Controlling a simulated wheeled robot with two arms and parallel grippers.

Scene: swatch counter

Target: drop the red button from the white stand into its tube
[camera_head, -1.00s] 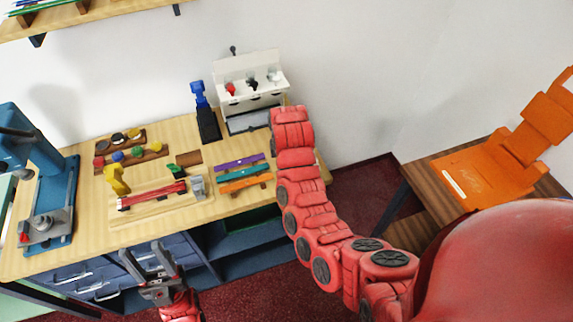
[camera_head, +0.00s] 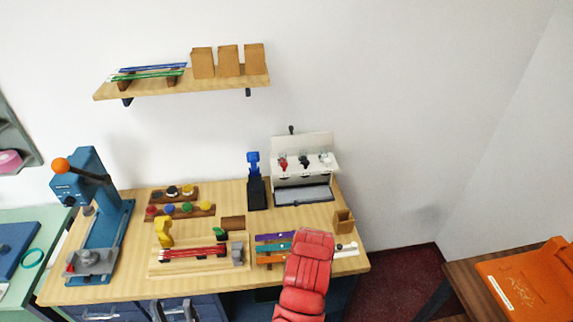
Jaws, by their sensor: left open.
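A white stand (camera_head: 316,144) with a tall back panel is at the back right of the counter. A small red piece (camera_head: 284,165), which looks like the red button, is on its front left, with a black piece (camera_head: 304,162) and a pale clear one (camera_head: 323,158) beside it. Which part is the tube is too small to tell.
Wooden racks with coloured knobs (camera_head: 186,209), a blue press (camera_head: 90,235), a blue-black tool (camera_head: 256,188) and a red-barred wooden jig (camera_head: 195,262) stand on the counter. Coloured strips (camera_head: 272,247) lie near my right arm. A wall shelf (camera_head: 180,85) hangs above.

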